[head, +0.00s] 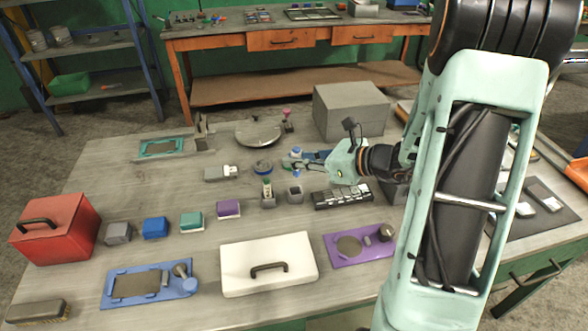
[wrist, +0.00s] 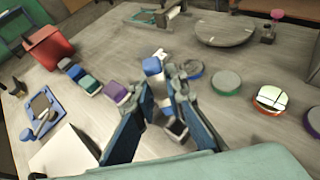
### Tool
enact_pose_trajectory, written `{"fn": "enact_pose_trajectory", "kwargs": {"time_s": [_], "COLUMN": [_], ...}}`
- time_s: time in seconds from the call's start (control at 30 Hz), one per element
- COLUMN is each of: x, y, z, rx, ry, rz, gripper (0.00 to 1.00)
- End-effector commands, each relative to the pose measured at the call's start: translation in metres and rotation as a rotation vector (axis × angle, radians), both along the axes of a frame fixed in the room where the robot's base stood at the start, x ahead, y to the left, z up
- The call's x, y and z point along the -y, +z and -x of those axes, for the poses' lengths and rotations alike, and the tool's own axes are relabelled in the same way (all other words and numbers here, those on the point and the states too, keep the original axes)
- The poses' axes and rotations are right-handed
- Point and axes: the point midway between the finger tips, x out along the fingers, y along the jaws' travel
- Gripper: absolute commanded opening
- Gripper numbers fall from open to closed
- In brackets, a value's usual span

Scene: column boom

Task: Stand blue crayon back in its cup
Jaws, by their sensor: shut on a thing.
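My gripper (head: 303,163) reaches in from the right above the middle of the table and is shut on the blue crayon (head: 296,150). In the wrist view the crayon's blue end (wrist: 152,66) shows just beyond the fingertips; the fingers hide much of its body. In the head view a small grey cup (head: 295,195) with a dark opening stands below the gripper, apart from it. A second small cup (head: 268,200) stands left of it with a green-topped piece in it.
A blue-ringed disc (head: 262,167) and a grey block (head: 221,173) lie left of the gripper. A grey box (head: 350,110) stands behind. A white lidded case (head: 268,263) is in front.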

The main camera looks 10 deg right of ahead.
Motion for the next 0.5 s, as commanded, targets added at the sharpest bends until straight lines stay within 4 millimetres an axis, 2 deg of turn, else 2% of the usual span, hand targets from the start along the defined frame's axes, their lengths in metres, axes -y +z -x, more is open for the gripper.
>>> {"fn": "enact_pose_trajectory", "kwargs": {"time_s": [0.27, 0.5], "x": [-0.0025, -0.0024], "y": [0.0064, -0.0030], "z": [-0.0052, -0.0052], "rx": [0.002, 0.002], "ry": [-0.032, -0.032], "rz": [-0.009, -0.009], "gripper": [0.00, 0.00]}}
